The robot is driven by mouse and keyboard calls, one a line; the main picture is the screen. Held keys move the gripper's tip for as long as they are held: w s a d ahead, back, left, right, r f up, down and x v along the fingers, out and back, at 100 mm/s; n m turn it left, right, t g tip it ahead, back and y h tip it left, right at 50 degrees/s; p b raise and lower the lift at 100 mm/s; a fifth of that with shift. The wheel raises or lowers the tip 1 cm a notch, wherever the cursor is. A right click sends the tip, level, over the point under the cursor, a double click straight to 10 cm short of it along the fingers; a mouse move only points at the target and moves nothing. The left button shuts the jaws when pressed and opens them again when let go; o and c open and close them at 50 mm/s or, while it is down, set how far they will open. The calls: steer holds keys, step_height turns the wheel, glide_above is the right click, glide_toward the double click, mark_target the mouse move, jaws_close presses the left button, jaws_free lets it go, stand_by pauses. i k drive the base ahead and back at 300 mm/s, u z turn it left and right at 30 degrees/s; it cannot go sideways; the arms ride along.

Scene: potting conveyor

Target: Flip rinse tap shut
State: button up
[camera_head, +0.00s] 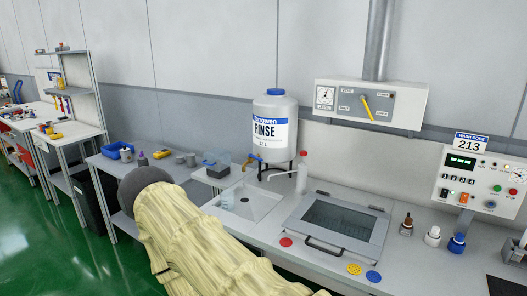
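The rinse tank (273,125) is a white cylinder with a blue cap and a label reading RINSE, on a dark stand behind the sink. Its orange-yellow tap (252,160) sticks out low at the left front. The tap is too small to tell how its handle is set or whether water runs. A clear beaker (228,196) stands in the shallow sink (256,203), below and left of the tap. My arm, in a pale yellow sleeve with a dark grey joint, crosses the lower left. My gripper is not visible.
A lidded glass-topped box (340,219) takes up the bench's middle. A control panel (486,183) and small bottles are at the right. A side table (135,165) holds a blue bin (120,151).

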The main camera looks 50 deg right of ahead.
mark_target(255, 158)
steer(key=z, duration=0.75)
steer(key=i, duration=0.9)
steer(key=u, duration=0.25)
steer(key=k, duration=1.05)
steer(key=z, duration=1.15)
steer(key=i, duration=0.2)
steer(key=u, duration=0.25)
